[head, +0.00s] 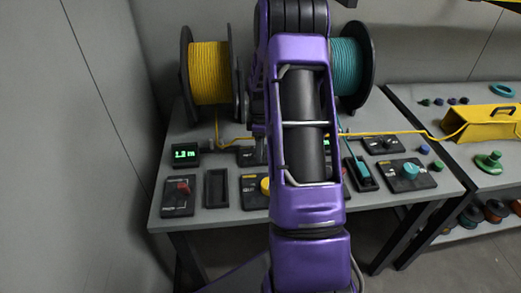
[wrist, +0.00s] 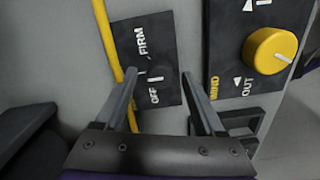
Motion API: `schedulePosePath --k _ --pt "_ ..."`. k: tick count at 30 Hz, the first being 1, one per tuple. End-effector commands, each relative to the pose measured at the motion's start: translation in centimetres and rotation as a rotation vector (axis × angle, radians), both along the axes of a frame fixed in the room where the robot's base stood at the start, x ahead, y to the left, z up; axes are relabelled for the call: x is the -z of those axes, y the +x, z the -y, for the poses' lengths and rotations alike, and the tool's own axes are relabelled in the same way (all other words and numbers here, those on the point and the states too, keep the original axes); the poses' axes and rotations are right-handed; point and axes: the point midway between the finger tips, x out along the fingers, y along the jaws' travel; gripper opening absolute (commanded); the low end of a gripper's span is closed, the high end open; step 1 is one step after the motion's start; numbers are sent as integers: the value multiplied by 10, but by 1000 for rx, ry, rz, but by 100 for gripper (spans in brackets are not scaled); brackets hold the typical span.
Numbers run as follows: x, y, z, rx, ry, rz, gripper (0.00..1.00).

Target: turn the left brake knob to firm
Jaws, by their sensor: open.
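The left brake panel (wrist: 158,40) is a dark plate with white FIRM and OFF labels in the wrist view. Its small dark left brake knob (wrist: 156,72) sits between the labels. A short white mark shows on the OFF side, but the knob's exact setting is hard to tell. My gripper (wrist: 160,74) is open and empty, with one fingertip on each side of the knob. I cannot tell how far above the panel the fingertips are.
A yellow knob (wrist: 270,50) on a panel marked WIND and OUT is close on the right. A yellow fibre (wrist: 108,45) runs along the panel's left edge. Yellow (head: 208,73) and teal (head: 345,65) spools stand behind. A display (head: 185,154) reads 1.2 m.

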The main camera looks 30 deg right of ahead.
Motion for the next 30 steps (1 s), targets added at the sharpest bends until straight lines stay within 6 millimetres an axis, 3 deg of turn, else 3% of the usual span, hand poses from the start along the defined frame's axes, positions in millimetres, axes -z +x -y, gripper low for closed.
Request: schedulePosePath --k 9,21,30 --pt "3 0 0 0 -1 1 71" --pt "3 0 0 0 -1 1 1" --pt "3 0 0 15 -1 1 0"
